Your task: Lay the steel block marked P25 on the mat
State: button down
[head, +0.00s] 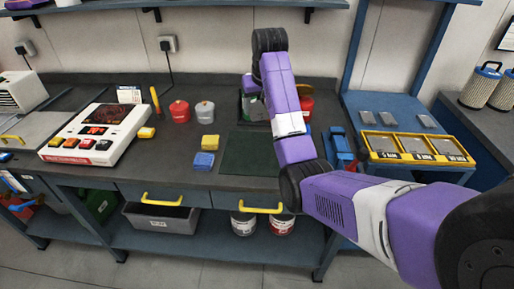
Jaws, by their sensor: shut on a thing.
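The mat (252,155) is a dark green sheet on the grey worktop, partly behind my arm, and its visible part is bare. My gripper (250,91) is above the back of the worktop, beyond the mat. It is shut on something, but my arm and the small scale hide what. Several small grey blocks (427,121) lie on the blue bench at the right. I cannot read a P25 mark on any of them.
Left of the mat are a blue block (203,161), a yellow block (209,142), a red pot (180,111) and a grey pot (204,110). A white push-button console (100,130) stands further left. Yellow bins (415,147) and a blue vise-like tool (341,147) are at right.

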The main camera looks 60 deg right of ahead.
aim_at(256, 151)
notch_tip(256, 151, down, 17)
jog(key=shift+f+p, duration=0.1)
jog(key=shift+p, duration=0.95)
jog(key=c, duration=0.5)
grip_release()
jog(key=shift+f, duration=0.2)
jog(key=shift+r, duration=0.1)
jog(key=b+v, duration=0.1)
jog(key=v, duration=1.1)
